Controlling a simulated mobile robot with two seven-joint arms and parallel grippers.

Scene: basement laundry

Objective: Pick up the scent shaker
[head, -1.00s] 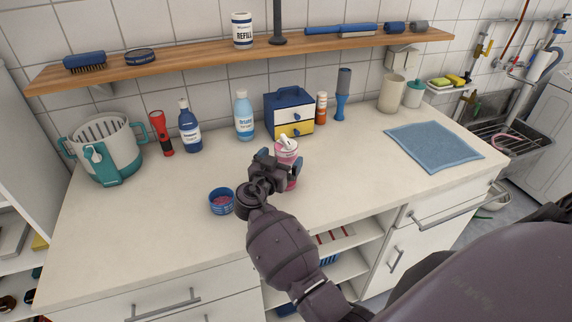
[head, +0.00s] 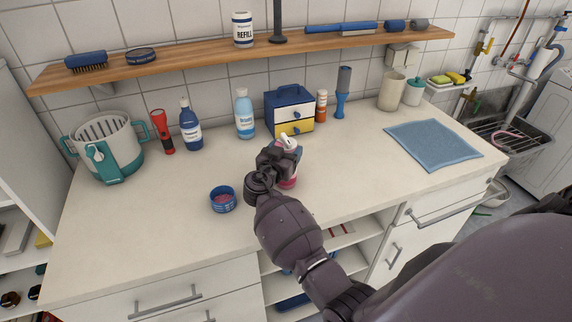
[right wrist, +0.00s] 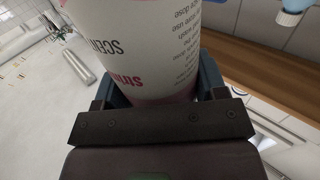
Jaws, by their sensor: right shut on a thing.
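The scent shaker (head: 290,146) is a pink and white container with a white top, partly hidden behind my right gripper (head: 280,160) in the head view. My right gripper is shut on it. In the right wrist view the scent shaker (right wrist: 135,45) fills the upper middle, its printed "SCENT" label upside down, between the two fingers of my right gripper (right wrist: 155,90). In the head view it appears upright over the counter; whether its base touches the counter is hidden. My left gripper is not in view.
A blue bowl (head: 223,200) with pink contents stands left of my right gripper. A small blue and yellow drawer box (head: 290,112) and a light blue bottle (head: 244,114) stand behind. A blue cloth (head: 433,146) lies at right. The front left of the counter (head: 130,235) is clear.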

